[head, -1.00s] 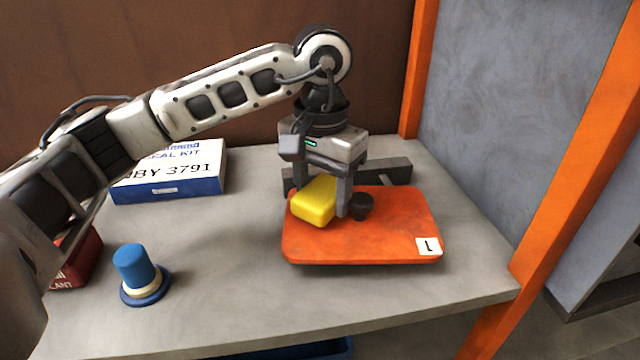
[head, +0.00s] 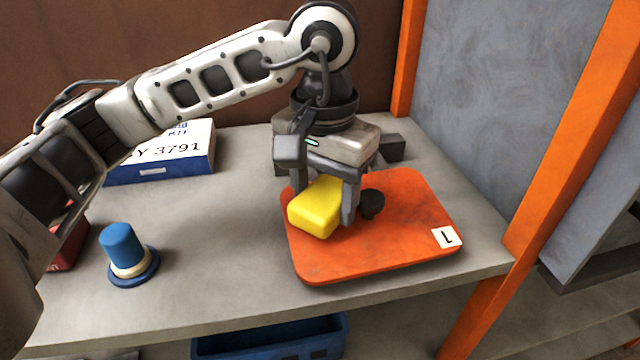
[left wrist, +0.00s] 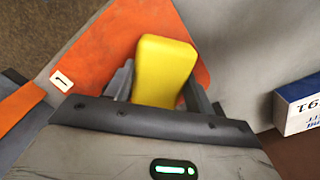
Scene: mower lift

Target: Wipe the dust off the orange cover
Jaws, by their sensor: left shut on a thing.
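The orange cover (head: 400,245) lies on the grey bench top, with a black knob (head: 372,203) and a white label (head: 446,237) on it. In the left wrist view the sponge (left wrist: 163,68) sits between the fingers over the orange cover (left wrist: 105,50). Whether the sponge touches the cover is hard to tell. My right gripper is not in view.
A blue-and-white seal kit box (head: 165,160) stands at the back left. A blue-capped object on a round base (head: 125,250) and a red box (head: 68,245) stand at the left. An orange post (head: 535,190) rises at the right. A blue bin (head: 270,340) is below the bench.

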